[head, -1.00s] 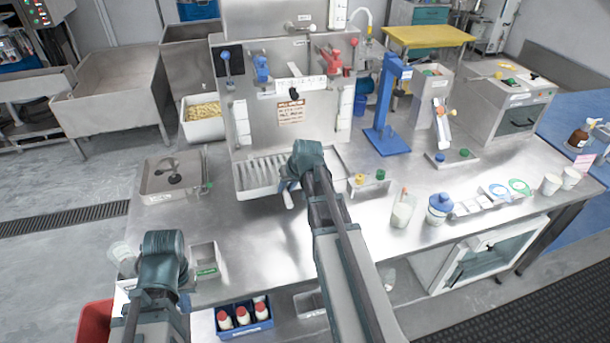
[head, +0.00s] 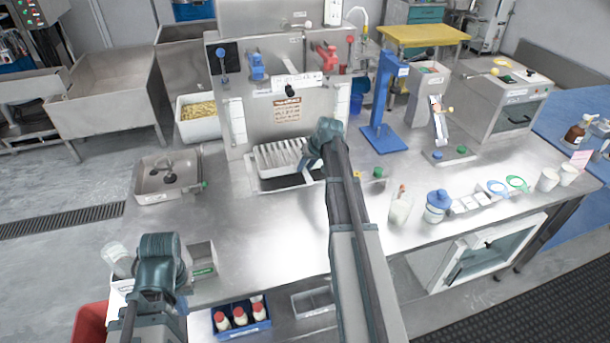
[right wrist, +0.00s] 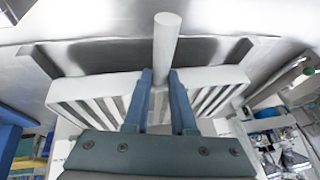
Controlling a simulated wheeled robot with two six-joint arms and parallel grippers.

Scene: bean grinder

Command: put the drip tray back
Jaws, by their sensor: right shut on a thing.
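The drip tray (head: 277,160) is a white slatted tray at the foot of the large metal grinder (head: 290,112). In the head view a dark gap shows below its front edge. My right gripper (head: 308,166) is at the tray's front right, partly hidden by its own wrist. In the right wrist view the right gripper (right wrist: 160,76) is shut on the tray's round pale handle (right wrist: 167,45), with slats (right wrist: 100,107) on both sides. Whether the tray rests fully in its place cannot be told. My left gripper (head: 180,302) is low at the left, mostly hidden by its wrist, away from the tray.
A blue stand (head: 385,110) is right of the grinder. A shallow metal tray (head: 150,185) lies to its left. A clear jar (head: 400,208) and a blue-lidded jar (head: 437,207) stand at the right. The counter (head: 260,235) in front is mostly clear.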

